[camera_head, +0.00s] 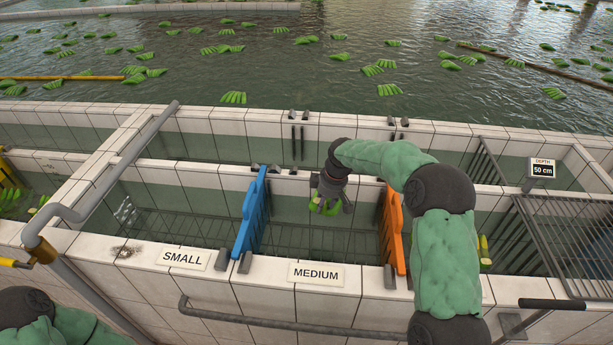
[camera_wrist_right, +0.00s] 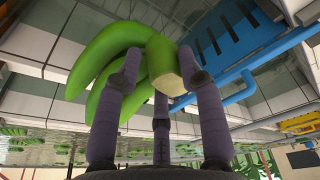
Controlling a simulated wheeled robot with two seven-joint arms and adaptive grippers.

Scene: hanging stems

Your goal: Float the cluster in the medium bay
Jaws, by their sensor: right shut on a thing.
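My right gripper (camera_head: 330,198) is over the medium bay, between the blue gate (camera_head: 250,215) and the orange gate (camera_head: 392,232). It is shut on a green banana cluster (camera_head: 316,205). In the right wrist view the cluster (camera_wrist_right: 122,62) sits between the fingers (camera_wrist_right: 162,85), with its pale cut crown facing the camera. Whether the cluster touches the water cannot be told. The MEDIUM label (camera_head: 316,274) is on the front wall below the bay. My left arm shows at the bottom left; its gripper is out of view.
The small bay with its SMALL label (camera_head: 183,259) lies left of the blue gate. A metal grating (camera_head: 575,240) and a depth sign reading 50 cm (camera_head: 541,168) are at the right. A grey pipe rail (camera_head: 100,180) crosses at the left. Many clusters float in the pool behind.

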